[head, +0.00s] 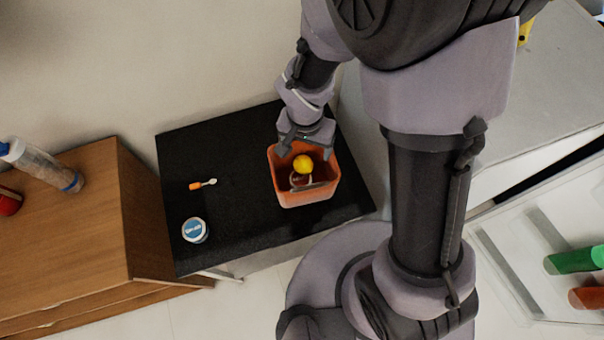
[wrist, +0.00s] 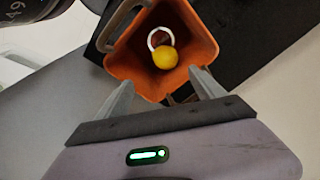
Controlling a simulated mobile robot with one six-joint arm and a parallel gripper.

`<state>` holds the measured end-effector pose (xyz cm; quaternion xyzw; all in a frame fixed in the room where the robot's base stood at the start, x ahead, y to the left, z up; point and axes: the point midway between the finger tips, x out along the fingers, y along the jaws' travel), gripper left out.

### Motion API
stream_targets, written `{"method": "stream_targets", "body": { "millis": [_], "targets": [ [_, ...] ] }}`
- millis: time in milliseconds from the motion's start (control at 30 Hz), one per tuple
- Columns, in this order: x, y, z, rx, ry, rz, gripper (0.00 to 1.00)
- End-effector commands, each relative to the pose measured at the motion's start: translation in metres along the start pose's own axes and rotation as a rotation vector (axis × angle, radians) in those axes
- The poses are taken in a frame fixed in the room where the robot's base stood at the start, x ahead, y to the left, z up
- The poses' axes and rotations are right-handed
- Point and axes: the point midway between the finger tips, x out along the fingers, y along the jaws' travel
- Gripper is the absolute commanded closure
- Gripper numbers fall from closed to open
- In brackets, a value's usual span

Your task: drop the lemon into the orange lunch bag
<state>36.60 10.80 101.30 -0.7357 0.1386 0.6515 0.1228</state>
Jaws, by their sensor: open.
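The orange lunch bag (head: 306,198) stands open-topped on the black table. The yellow lemon (head: 303,164) shows within the outline of the bag's opening. In the wrist view the lemon (wrist: 165,57) also lies inside the outline of the bag (wrist: 203,36), beside a white ring-shaped thing (wrist: 160,38). I cannot tell its exact height in the bag. My gripper (head: 304,150) is above the bag's far rim. In the wrist view its two fingers (wrist: 160,88) are spread apart, with the lemon beyond their tips and no finger visibly touching it.
The black table (head: 240,220) also holds an orange-handled small brush or spoon (head: 203,184) and a blue-lidded round tub (head: 195,230). A wooden cabinet (head: 70,230) with a clear bottle (head: 40,165) stands at left. A grey counter (head: 545,90) is at right.

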Motion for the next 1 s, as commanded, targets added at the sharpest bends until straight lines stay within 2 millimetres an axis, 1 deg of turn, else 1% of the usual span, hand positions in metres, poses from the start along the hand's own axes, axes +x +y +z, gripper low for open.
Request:
{"method": "stream_targets", "body": {
  "millis": [133,167,233,267,500,600,700,833,1000],
  "targets": [
    [-0.003,0.000,0.000,0.000,0.000,0.000,0.22],
    [-0.006,0.000,0.000,0.000,0.001,0.000,0.22],
    [-0.020,-0.001,-0.001,0.000,0.003,-0.002,0.22],
    [-0.029,-0.001,-0.001,0.001,0.003,-0.002,0.22],
    [-0.112,-0.001,-0.001,-0.001,0.005,-0.005,0.22],
    [-0.140,-0.001,-0.001,0.001,0.003,-0.004,0.22],
    [-0.160,0.000,-0.001,-0.001,0.002,-0.002,0.22],
    [-0.173,0.000,0.000,0.000,0.001,-0.001,0.22],
    [-0.175,0.000,0.000,-0.001,0.000,0.000,0.22]
  ]
}}
